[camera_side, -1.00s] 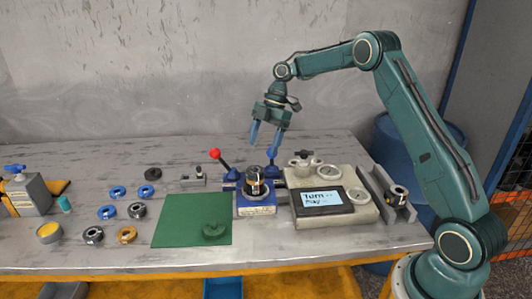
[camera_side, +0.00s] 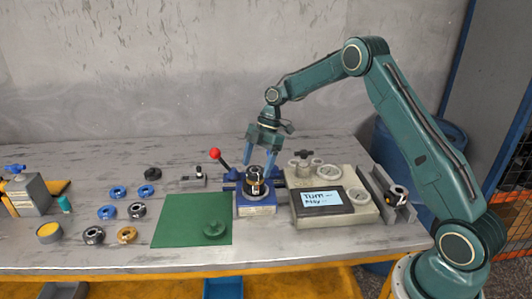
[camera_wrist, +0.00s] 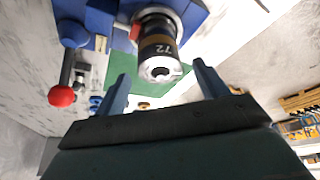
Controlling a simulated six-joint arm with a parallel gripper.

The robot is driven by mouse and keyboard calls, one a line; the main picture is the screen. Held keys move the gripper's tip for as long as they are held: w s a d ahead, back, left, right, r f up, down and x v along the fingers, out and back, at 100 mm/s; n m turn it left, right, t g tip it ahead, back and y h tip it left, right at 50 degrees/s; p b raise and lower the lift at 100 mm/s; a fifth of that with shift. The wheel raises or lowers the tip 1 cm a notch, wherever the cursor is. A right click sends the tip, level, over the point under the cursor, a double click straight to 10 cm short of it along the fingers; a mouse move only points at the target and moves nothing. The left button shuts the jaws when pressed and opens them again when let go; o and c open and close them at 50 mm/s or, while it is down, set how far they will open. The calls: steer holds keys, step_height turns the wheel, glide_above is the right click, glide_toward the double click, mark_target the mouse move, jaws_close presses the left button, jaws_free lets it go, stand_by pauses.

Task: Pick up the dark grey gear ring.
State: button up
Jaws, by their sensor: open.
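Several rings lie on the left of the table in the side view. A dark grey ring (camera_side: 137,210) lies beside the blue rings, another dark ring (camera_side: 94,235) lies nearer the front edge, and a black ring (camera_side: 153,173) lies at the back. I cannot tell which is the gear ring. My gripper (camera_side: 259,160) is open and points down above the blue fixture, well right of these rings. A black and silver cylinder marked 72 (camera_wrist: 160,50) stands in the fixture. In the wrist view it shows beyond my open fingers (camera_wrist: 162,82); nothing is gripped.
The blue fixture (camera_side: 256,210) has a lever with a red knob (camera_side: 214,154). A beige box with a screen (camera_side: 335,212) stands to its right. A green mat (camera_side: 185,225) lies to its left, with a round green piece (camera_side: 214,229) on it. Blue rings (camera_side: 107,212) lie further left.

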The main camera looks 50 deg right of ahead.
mark_target(256, 167)
steer(key=shift+a+f, duration=0.2)
steer(key=shift+f, duration=0.3)
steer(key=shift+c, duration=0.2)
steer(key=c, duration=1.3)
steer(key=shift+o, duration=0.2)
steer(key=shift+r, duration=0.15)
step_height(256, 167, up, 10)
steer(key=shift+r, duration=0.25)
steer(key=shift+r, duration=0.35)
